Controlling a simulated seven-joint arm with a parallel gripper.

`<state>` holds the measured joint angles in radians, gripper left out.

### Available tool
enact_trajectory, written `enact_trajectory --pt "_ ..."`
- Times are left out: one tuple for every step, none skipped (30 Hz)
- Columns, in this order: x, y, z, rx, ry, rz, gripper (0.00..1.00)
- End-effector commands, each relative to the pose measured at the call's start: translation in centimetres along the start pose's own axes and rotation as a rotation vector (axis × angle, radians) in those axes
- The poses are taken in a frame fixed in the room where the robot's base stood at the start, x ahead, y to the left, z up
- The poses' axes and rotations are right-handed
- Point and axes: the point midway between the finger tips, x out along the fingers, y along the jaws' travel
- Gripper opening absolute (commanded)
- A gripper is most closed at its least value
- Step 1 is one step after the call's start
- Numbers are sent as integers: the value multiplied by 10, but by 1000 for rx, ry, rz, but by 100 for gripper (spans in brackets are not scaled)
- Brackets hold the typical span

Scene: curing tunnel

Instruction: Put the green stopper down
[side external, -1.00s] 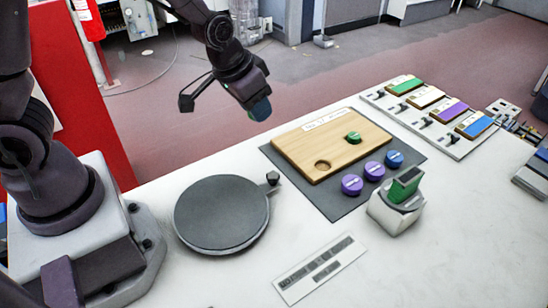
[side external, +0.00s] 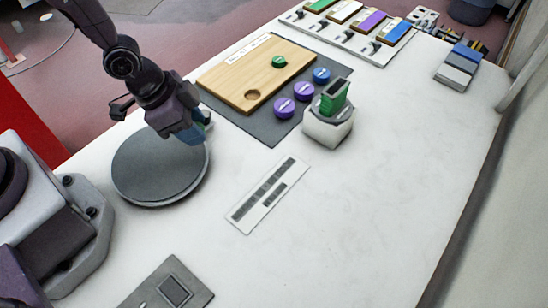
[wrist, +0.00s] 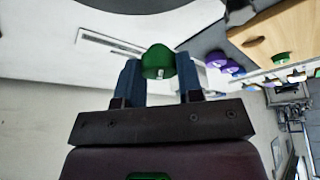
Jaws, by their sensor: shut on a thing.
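My gripper (side external: 193,130) is low over the right part of the dark round plate (side external: 150,180) in the side view. In the wrist view my gripper (wrist: 159,78) is shut on a green stopper (wrist: 156,60), held between its two blue fingers. The held stopper is mostly hidden in the side view, and I cannot tell its exact height above the plate. A second green stopper (side external: 279,63) sits on the wooden board (side external: 230,78). It also shows in the wrist view (wrist: 281,58).
The board has an empty round hole (side external: 252,94) and lies on a dark mat (side external: 262,128). Two purple stoppers (side external: 284,107) and a blue one (side external: 321,75) stand beside it. A white holder (side external: 328,128) carries a green block. The table's front right is clear.

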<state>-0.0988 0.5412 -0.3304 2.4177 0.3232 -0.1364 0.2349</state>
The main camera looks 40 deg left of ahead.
Motion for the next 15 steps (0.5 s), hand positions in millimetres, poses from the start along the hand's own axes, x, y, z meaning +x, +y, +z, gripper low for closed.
enact_trajectory --pt "7 18 -4 106 0 48 8" --pt "10 28 -7 170 1 75 8" --pt "12 40 -12 255 2 110 8" --pt "13 48 -15 313 3 134 8" --pt "14 55 -18 364 2 154 8" --pt "14 62 -21 415 2 175 8" --pt "14 66 -24 449 3 189 8" --pt "14 69 -25 476 1 200 8" --pt "14 72 -27 508 1 213 8" --pt "13 74 -28 527 1 220 8" --pt "13 75 -30 545 1 227 8" --pt "13 75 -30 561 0 235 8" --pt "13 75 -30 573 0 240 8" --pt "14 75 -30 584 -1 244 8" --pt "16 75 -30 593 -2 249 8"
